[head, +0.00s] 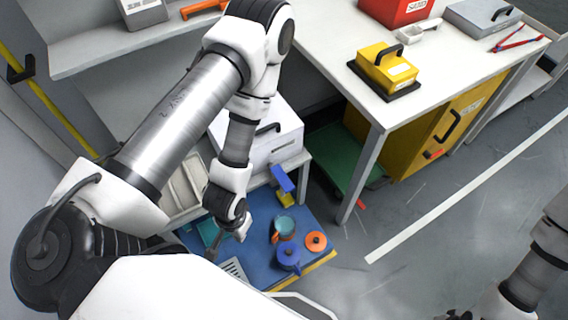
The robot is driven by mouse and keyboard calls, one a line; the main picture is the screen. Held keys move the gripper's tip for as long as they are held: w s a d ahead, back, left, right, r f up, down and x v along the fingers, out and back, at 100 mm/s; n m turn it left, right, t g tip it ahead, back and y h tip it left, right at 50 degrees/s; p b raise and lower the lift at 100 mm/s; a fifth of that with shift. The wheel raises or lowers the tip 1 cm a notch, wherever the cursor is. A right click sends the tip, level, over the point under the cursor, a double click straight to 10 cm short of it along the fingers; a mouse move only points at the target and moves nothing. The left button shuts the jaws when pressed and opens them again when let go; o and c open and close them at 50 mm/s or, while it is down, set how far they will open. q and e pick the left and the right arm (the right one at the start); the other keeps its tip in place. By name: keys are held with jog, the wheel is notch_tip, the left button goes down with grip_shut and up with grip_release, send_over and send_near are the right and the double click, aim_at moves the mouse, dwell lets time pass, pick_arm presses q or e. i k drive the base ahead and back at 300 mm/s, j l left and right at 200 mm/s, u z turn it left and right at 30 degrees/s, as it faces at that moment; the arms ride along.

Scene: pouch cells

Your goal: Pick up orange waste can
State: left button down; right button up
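A small round orange can (316,241) with a dark centre on top sits near the right edge of a low blue surface (262,212). I take it to be the orange waste can. My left gripper (240,232) points down above the blue surface, to the left of the orange can and clearly apart from it. Its fingers are small and partly hidden by its own wrist, so I cannot tell whether they are open. My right gripper (458,315) is at the bottom edge, mostly cut off, far right of the can.
A blue lidded pot (288,257) and a teal cup with an orange rim (284,228) stand close to the can's left. A blue-and-yellow upright piece (284,185) stands behind. A white table (345,75) carries a yellow case (387,68).

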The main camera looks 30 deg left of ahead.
aim_at(284, 222)
jog(key=k+l+u, duration=0.3)
jog(key=u, duration=0.2)
jog(key=k+l+u, duration=0.15)
jog(key=k+u, duration=0.35)
jog(key=i+l+u, duration=0.1)
jog(key=l, duration=0.25)
jog(key=i+l, duration=0.25)
jog(key=l, duration=0.15)
jog(key=i+l+u, duration=0.15)
jog(key=l, duration=0.2)
jog(key=i+l, duration=0.15)
jog(key=l, duration=0.25)
jog(key=i+l+u, duration=0.15)
jog(key=l, duration=0.2)
jog(key=i+l, duration=0.1)
jog(key=l, duration=0.3)
jog(key=i+l+u, duration=0.15)
jog(key=l, duration=0.3)
